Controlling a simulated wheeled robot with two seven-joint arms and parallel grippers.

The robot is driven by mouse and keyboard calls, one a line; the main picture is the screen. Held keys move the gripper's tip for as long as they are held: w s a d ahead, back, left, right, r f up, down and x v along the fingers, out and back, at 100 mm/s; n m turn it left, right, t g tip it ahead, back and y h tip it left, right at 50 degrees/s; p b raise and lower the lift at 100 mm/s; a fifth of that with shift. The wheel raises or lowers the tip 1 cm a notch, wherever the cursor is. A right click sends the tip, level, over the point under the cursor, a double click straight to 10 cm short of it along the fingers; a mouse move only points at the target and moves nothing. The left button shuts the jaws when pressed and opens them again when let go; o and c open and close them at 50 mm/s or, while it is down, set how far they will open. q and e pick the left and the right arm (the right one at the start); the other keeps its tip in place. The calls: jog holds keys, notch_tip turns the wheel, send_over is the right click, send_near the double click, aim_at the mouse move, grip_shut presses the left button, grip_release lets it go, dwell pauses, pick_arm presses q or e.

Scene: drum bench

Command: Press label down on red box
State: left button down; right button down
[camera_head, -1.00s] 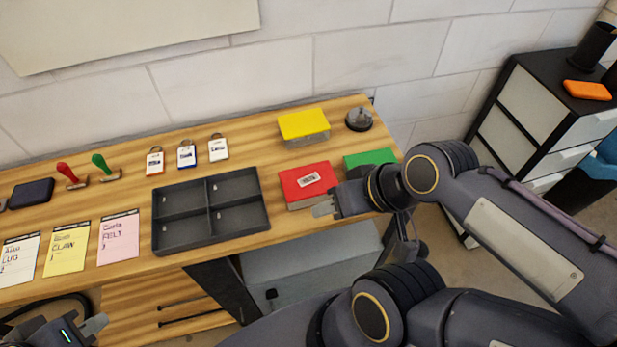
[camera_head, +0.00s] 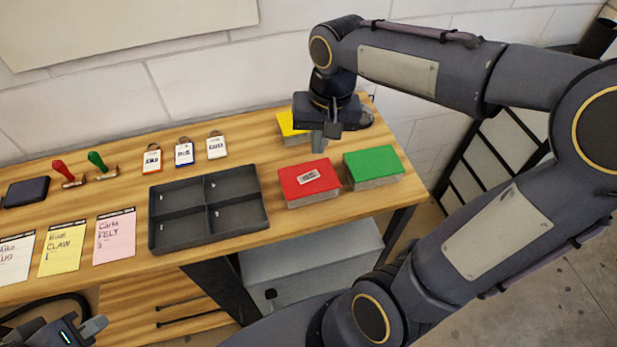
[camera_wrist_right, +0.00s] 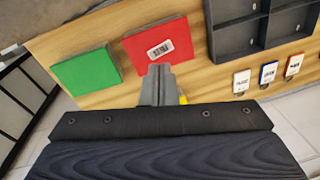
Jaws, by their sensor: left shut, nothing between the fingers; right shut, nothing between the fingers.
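The red box (camera_head: 308,184) sits on the wooden bench, with a small white label (camera_head: 308,177) on its lid. The label lies a little slanted; whether it is fully stuck down I cannot tell. In the right wrist view the red box (camera_wrist_right: 157,48) and its barcode label (camera_wrist_right: 160,49) show just beyond the fingers. My right gripper (camera_head: 319,142) is shut and empty, pointing down above the far edge of the red box. It also shows in the right wrist view (camera_wrist_right: 159,75). My left gripper (camera_head: 95,326) is shut and empty at the lower left, below the bench edge.
A green box (camera_head: 373,165) stands right of the red one. A yellow box (camera_head: 290,127) is behind, partly hidden by my right gripper. A dark divided tray (camera_head: 208,207) lies to the left, with tags, stamps and note cards further left.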

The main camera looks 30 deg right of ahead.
jog(key=w+f, duration=0.1)
jog(key=w, duration=0.3)
jog(key=m+g+h+b, duration=0.1)
jog(key=b, duration=0.6)
send_over(309, 177)
notch_tip(309, 177, down, 8)
jog(key=shift+w, duration=0.1)
jog(key=shift+f, duration=0.1)
jog(key=shift+f+b, duration=1.5)
jog(key=shift+f, duration=0.7)
dwell(1.5)
jog(key=shift+r, duration=0.2)
dwell(0.5)
jog(key=shift+r+p, duration=0.45)
jog(key=shift+p, duration=0.15)
